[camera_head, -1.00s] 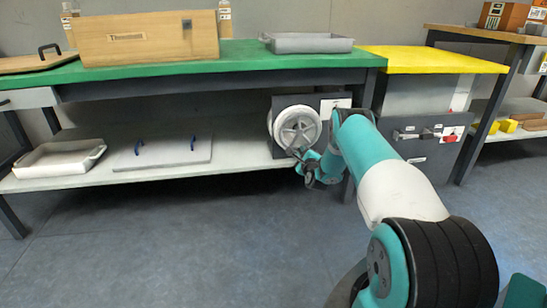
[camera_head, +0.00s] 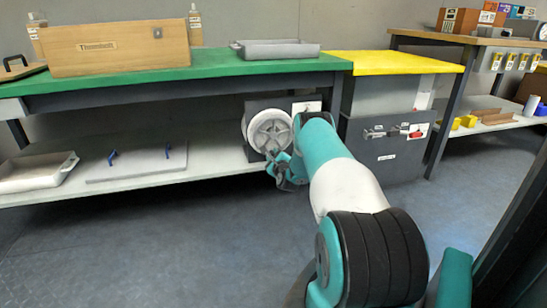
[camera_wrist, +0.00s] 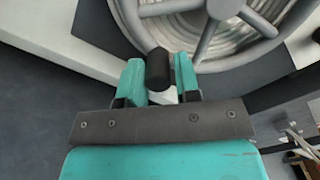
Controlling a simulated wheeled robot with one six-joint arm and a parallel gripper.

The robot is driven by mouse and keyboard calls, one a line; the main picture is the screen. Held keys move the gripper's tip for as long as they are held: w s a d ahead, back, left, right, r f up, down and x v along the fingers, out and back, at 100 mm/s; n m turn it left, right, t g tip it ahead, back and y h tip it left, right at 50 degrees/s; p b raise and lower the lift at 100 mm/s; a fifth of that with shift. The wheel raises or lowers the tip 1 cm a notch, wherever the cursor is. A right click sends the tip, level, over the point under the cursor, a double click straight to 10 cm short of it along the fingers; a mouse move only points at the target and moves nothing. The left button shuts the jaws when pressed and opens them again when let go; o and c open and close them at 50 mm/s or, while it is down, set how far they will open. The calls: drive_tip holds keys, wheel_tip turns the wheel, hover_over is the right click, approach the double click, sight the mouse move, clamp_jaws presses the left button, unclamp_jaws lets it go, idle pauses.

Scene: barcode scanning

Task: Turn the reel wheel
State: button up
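The reel wheel (camera_head: 269,132) is a light grey spoked wheel on a dark box on the lower shelf of the green bench. In the wrist view its spokes (camera_wrist: 222,10) and pale wound hose or cable (camera_wrist: 240,42) fill the top. A black knob handle (camera_wrist: 157,68) stands near the wheel's lower rim. My gripper (camera_wrist: 159,78) has its teal fingers on either side of this handle, which fills the gap between them. The fingers look shut on it. In the head view my gripper (camera_head: 283,168) is at the wheel's lower right, partly hidden by my arm.
The green bench (camera_head: 200,66) holds a wooden case (camera_head: 118,46) and a grey tray (camera_head: 275,49). A white tray (camera_head: 38,172) and a flat lid with blue handles (camera_head: 137,163) lie on the lower shelf (camera_head: 215,165). Floor in front is clear.

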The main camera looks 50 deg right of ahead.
drive_tip(key=shift+o, duration=1.3)
drive_tip(key=p+v, duration=1.7)
drive_tip(key=p, duration=0.2)
drive_tip(key=shift+a, duration=0.2)
drive_tip(key=shift+s+f, duration=0.1)
drive_tip(key=shift+s, duration=0.05)
